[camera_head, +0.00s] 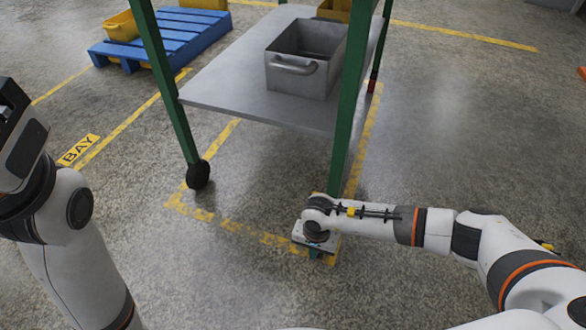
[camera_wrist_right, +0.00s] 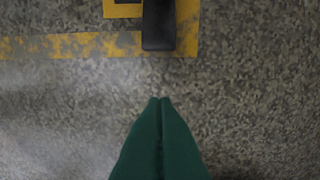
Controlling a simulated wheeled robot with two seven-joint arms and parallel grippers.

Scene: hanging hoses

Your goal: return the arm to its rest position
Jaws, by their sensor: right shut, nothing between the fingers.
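My right arm (camera_head: 430,228) reaches in from the right in the head view, with its wrist low in front of the trolley's near right leg. My right gripper (camera_head: 315,254) points down at the floor, mostly hidden under the wrist. In the right wrist view the green fingers of my right gripper (camera_wrist_right: 160,101) are together and empty, above bare floor. My left arm (camera_head: 62,210) stands at the left edge of the head view. The left gripper does not show.
A trolley with green legs (camera_head: 350,95) and a grey shelf (camera_head: 225,85) stands ahead, with a grey metal bin (camera_head: 300,78) on the shelf. A black wheel (camera_head: 198,174) is at its near left. A blue pallet (camera_head: 165,38) lies behind. The floor right of the trolley is clear.

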